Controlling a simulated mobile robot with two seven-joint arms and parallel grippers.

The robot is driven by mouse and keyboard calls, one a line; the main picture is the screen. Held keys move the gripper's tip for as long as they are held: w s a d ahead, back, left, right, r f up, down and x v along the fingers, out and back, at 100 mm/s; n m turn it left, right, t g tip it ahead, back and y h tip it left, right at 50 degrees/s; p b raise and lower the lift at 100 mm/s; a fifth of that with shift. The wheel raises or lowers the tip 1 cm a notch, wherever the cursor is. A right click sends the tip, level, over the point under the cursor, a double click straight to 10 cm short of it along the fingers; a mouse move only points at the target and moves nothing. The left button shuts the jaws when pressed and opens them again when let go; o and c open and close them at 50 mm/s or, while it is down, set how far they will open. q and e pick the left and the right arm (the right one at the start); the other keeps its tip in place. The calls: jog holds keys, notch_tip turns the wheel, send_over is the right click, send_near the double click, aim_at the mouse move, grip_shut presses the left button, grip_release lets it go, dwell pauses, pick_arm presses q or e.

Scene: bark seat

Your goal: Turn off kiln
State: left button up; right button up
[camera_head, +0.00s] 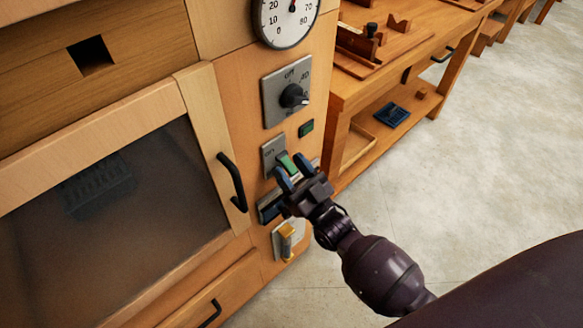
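The kiln (205,110) is a wooden cabinet with a dark glass door and a control panel at its right side. On the panel are a round dial gauge (288,18), a black knob (293,96) on a grey plate, a small green indicator (306,128) and a green switch (288,163) on a grey plate. My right gripper (291,170) is at the green switch, with its two blue-tipped fingers apart. I cannot tell whether the fingers touch the switch. The gripper hides part of the panel below it. My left gripper is not in view.
A black door handle (233,182) sticks out just left of the switch. A yellow lever (287,238) is below my gripper. A wooden workbench (400,65) with tools stands behind the kiln at the right. The floor (480,150) at right is clear.

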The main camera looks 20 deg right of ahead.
dwell(0.4)
jog(key=s+d+f, duration=0.1)
jog(key=s+d, duration=0.1)
jog(key=s, duration=0.5)
jog(key=s+d+f+p, duration=0.1)
jog(key=s+d, duration=0.2)
jog(key=s, duration=0.5)
jog(key=shift+d+f, duration=0.25)
jog(key=shift+f, duration=0.15)
